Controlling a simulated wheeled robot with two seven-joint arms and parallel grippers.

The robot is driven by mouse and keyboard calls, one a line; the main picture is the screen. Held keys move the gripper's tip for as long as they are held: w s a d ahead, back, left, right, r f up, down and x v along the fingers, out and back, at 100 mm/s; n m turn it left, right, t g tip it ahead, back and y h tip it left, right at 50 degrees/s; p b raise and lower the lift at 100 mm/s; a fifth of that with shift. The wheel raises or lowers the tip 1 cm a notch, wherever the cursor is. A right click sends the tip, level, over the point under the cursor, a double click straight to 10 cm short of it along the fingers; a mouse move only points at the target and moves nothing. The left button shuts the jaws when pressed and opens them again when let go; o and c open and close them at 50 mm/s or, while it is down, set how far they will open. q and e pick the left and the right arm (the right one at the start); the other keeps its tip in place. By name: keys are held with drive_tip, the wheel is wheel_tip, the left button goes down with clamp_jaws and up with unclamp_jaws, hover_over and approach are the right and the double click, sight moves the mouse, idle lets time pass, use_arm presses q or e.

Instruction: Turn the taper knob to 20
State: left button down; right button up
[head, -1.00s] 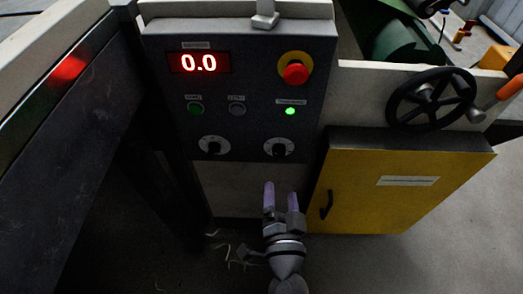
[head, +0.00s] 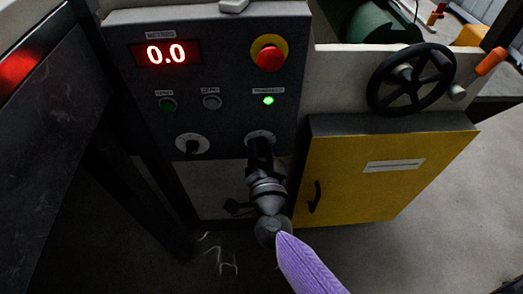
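The dark control panel (head: 225,110) carries two round knobs with white dials. The left knob (head: 192,144) is fully in view. The right knob (head: 260,136) is mostly hidden behind my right gripper (head: 259,148); only the upper rim of its white dial shows. I cannot read which one is labelled taper, nor their scale numbers. My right gripper points into the panel at the right knob, its fingertips at or very near it. Whether the fingers are closed on it is hidden. My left gripper is out of view.
A red display (head: 166,54) reads 0.0. A red emergency button (head: 270,57) sits at the upper right of the panel, above a lit green light (head: 268,100). A yellow cabinet (head: 385,175) and black handwheel (head: 411,79) stand to the right.

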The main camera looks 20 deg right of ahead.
clamp_jaws()
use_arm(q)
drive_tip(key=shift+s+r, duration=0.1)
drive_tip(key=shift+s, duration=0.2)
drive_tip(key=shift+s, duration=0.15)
